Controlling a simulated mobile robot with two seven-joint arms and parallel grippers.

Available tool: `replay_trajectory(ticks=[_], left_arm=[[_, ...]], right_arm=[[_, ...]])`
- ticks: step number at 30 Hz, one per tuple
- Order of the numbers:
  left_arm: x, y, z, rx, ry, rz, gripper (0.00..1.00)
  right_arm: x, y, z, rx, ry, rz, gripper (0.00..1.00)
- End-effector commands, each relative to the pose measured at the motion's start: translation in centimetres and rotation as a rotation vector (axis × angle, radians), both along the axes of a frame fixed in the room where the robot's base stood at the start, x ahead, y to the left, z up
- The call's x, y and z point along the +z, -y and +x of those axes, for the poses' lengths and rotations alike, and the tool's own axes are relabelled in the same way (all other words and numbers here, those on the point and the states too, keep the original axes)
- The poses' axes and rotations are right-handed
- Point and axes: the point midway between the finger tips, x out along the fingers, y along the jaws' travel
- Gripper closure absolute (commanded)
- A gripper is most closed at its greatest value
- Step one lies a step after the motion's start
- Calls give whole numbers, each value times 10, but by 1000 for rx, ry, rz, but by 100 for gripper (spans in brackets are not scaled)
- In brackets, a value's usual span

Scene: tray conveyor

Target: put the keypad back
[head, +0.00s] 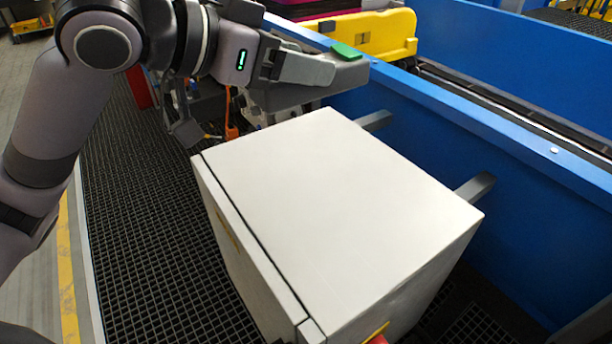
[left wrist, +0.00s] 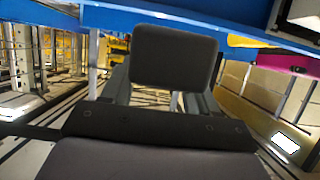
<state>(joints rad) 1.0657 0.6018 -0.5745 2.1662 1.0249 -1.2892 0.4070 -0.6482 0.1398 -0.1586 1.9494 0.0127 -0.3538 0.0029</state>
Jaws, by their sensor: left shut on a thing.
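My left gripper (head: 308,70) is shut on a grey device with a green top patch, which I take to be the keypad (head: 350,66). It is held above the far edge of the white cabinet, close to the blue conveyor side. In the left wrist view, a dark, squarish block (left wrist: 173,55) shows in front of the gripper, probably the keypad from behind. Its keys are not visible, and the fingers hide part of it. My right gripper is in neither view.
The white cabinet (head: 335,210) fills the middle, with grey brackets (head: 474,187) towards the blue conveyor side wall (head: 480,130). A yellow tray (head: 375,35) is at the back. A red part (head: 378,339) shows at the cabinet's front. Dark grating (head: 150,230) lies to the left.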

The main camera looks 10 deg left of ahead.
Motion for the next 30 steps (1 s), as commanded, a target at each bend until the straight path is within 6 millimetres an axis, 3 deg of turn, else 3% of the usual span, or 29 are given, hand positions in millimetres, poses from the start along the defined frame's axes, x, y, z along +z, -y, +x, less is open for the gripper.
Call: replay_trajectory(ticks=[1,12,20,27,30], left_arm=[[-17,0,0,0,-5,1,85],[-105,0,0,1,-3,-1,85],[-129,0,0,1,2,-1,85],[-165,0,0,1,0,0,85],[-169,0,0,1,3,-1,85]], right_arm=[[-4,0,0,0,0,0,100],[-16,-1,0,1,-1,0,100],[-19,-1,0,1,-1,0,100],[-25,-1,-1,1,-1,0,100],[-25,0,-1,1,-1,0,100]])
